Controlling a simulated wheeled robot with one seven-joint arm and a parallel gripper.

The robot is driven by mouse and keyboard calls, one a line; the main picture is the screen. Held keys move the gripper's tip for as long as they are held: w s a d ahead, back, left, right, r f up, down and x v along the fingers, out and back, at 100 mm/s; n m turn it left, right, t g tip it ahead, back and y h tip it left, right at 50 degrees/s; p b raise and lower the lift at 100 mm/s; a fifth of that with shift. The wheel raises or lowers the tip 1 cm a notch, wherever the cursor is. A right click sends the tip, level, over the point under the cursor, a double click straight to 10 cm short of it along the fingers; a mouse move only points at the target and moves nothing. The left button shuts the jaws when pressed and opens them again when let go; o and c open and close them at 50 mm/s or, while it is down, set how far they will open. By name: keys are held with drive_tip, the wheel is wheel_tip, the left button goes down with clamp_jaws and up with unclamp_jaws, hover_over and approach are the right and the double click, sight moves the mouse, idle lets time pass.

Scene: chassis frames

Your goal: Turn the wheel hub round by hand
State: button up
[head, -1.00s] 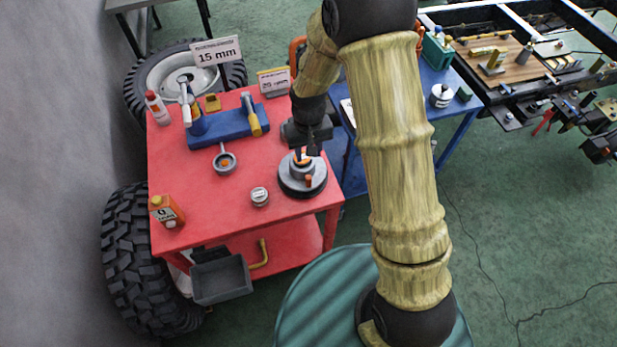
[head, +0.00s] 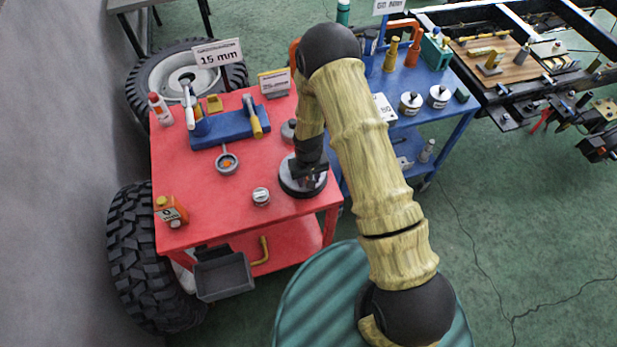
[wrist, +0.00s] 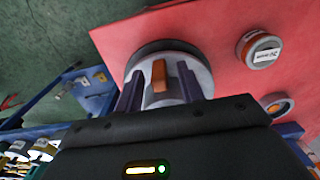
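The wheel hub (head: 290,185) is a grey disc on a dark round base near the right front corner of the red table. It also shows in the wrist view (wrist: 200,72), with an upright orange tab (wrist: 160,76) on its top. My gripper (wrist: 160,70) is over the hub. Its two dark fingers are spread apart, one on each side of the orange tab. I cannot tell whether they touch the hub. In the head view my gripper (head: 311,178) hides most of the hub's top.
A blue trolley (head: 420,95) stands to the right.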

drive_tip(key=shift+f, duration=0.45)
drive_tip(key=shift+c, duration=0.2)
clamp_jaws()
